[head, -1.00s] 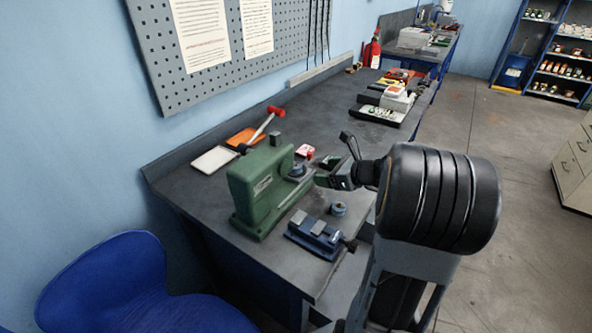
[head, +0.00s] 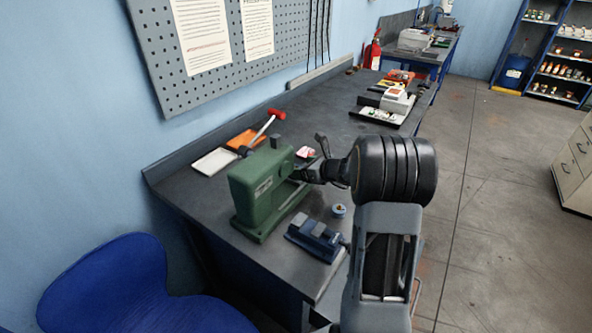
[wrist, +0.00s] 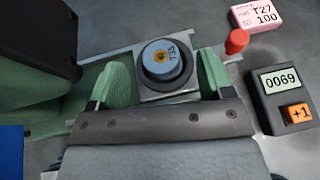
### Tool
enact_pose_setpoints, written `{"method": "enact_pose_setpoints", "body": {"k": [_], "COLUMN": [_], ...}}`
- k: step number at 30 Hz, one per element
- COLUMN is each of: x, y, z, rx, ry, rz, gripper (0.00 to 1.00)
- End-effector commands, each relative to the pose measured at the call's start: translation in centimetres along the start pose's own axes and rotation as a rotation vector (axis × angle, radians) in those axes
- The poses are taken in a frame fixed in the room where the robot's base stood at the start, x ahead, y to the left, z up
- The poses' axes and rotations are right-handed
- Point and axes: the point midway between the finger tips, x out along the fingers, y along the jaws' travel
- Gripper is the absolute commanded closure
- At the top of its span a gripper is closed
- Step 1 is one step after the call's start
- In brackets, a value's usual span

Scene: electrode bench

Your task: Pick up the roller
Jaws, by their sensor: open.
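A short round grey-blue piece with an orange centre and a label starting with T (wrist: 163,60) looks like the roller. It sits on the square metal plate (wrist: 160,98) beside the green machine (wrist: 45,100). My gripper (wrist: 162,80) is open, with its green fingers on either side of the piece and gaps between. In the head view my gripper (head: 302,172) is at the right side of the green machine (head: 258,192), and the piece is hidden there. Another small blue-grey round piece (head: 339,211) lies on the bench to the right.
A blue vice-like fixture (head: 314,240) stands at the bench's near edge. The white tray (head: 214,162) lies behind the machine.

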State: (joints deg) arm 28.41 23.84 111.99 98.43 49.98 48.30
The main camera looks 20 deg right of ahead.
Motion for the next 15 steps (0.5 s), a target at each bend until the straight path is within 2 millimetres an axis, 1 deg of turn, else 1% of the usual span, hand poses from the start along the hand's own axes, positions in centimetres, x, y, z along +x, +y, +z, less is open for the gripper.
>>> {"method": "enact_pose_setpoints", "body": {"k": [1, 3, 6, 14, 15], "x": [0.7, 1.3, 1.9, 2.0, 2.0], "y": [0.1, 0.1, 0.0, 0.0, 0.0], "z": [0.1, 0.0, 0.1, 0.0, 0.0], "rx": [-0.001, 0.0, -0.001, -0.001, -0.001], "ry": [0.0, 0.0, -0.001, 0.0, 0.0], "rz": [0.003, 0.002, 0.001, 0.0, 0.0], "gripper": [0.26, 0.26, 0.26, 0.26, 0.29]}}
